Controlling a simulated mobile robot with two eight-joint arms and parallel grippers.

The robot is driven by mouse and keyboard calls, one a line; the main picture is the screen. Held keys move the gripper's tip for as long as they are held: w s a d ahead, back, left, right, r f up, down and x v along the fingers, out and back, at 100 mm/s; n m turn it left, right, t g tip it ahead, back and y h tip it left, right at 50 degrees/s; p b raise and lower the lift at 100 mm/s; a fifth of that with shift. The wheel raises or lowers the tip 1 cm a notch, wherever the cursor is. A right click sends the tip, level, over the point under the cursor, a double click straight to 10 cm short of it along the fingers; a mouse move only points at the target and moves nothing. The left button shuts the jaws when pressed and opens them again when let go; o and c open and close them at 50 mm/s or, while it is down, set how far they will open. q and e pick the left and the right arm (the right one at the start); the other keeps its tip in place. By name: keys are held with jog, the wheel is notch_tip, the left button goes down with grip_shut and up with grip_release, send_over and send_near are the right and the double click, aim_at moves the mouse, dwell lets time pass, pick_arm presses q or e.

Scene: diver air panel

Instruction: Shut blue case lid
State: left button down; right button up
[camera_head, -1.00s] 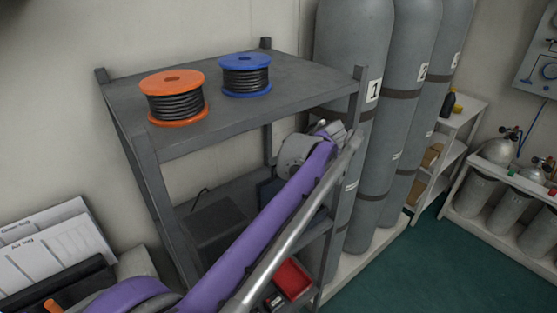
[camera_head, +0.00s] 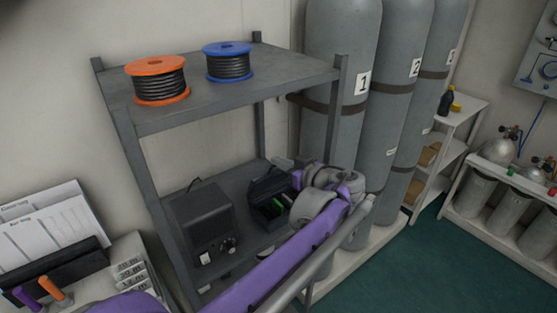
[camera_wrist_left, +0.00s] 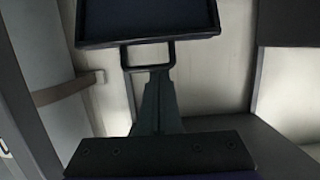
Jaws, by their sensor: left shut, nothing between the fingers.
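The blue case (camera_head: 268,208) stands open on the middle shelf, with green items inside. Its dark lid (camera_head: 271,182) is raised at the back. In the left wrist view a dark blue panel, apparently the lid (camera_wrist_left: 147,20), fills the top, with a loop-shaped handle below it. My left gripper (camera_head: 290,163) reaches in at the right of the case, near the raised lid. In the left wrist view the shut, empty gripper (camera_wrist_left: 158,78) points at the handle. I cannot tell whether it touches. My wrist hides part of the case's right side. My right gripper is not in view.
A dark box with knobs (camera_head: 204,223) stands left of the case on the shelf. The shelf's top board (camera_head: 220,105) overhangs, carrying an orange reel (camera_head: 157,80) and a blue reel (camera_head: 229,63). A corner post (camera_head: 335,115) and tall grey cylinders (camera_head: 340,60) flank the right.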

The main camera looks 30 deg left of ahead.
pick_arm(q)
jog(key=s+d+f+t+y+b, duration=0.3)
jog(key=s+d+f+y+b, duration=0.1)
jog(key=d+f+y+b, duration=0.3)
notch_tip(320, 180, down, 6)
jog(key=d+b, duration=0.2)
jog(key=b, duration=0.2)
jog(key=shift+f+y, duration=0.2)
jog(key=shift+y, duration=0.2)
jog(key=shift+f, duration=0.15)
